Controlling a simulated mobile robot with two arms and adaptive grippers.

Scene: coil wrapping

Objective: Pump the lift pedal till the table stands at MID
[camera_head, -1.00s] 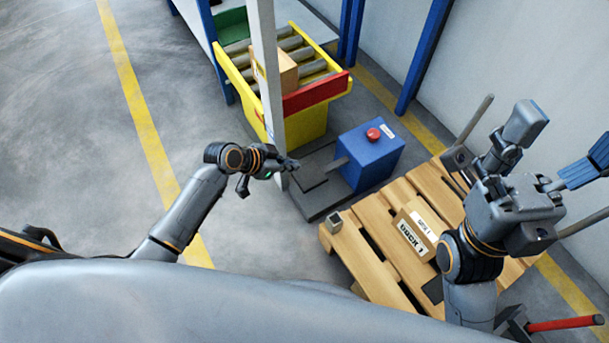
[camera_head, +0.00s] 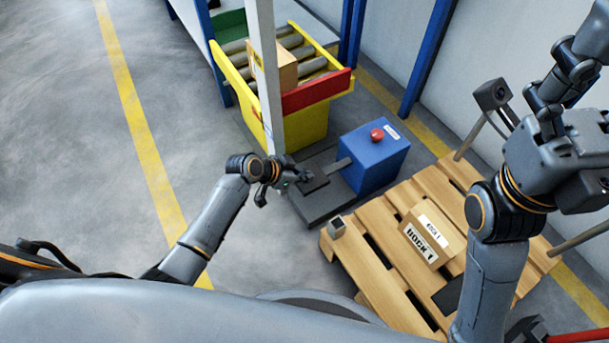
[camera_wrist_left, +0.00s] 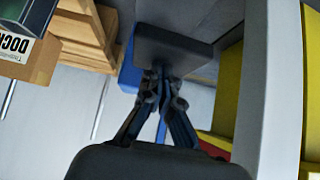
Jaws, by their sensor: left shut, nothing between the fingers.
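The blue lift unit (camera_head: 376,158) stands on a dark floor plate (camera_head: 322,205), with a red button on top. The pedal, a grey arm with a dark pad (camera_head: 314,184), reaches left from it. My left gripper (camera_head: 305,177) is shut and empty at the pad's left end. In the left wrist view, the dark pad (camera_wrist_left: 172,45) lies right in front of the shut fingertips (camera_wrist_left: 160,72); I cannot tell if they touch. The yellow roller table (camera_head: 300,130) with a red front bar is behind. My right gripper is partly cut off at the right edge and its fingers are unclear.
A wooden pallet (camera_head: 370,255) with a labelled carton (camera_head: 432,236) lies right of the plate. A white post (camera_head: 265,75) stands close behind my left gripper. A carton (camera_head: 273,65) sits on the rollers. The floor at left is clear, with a yellow line.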

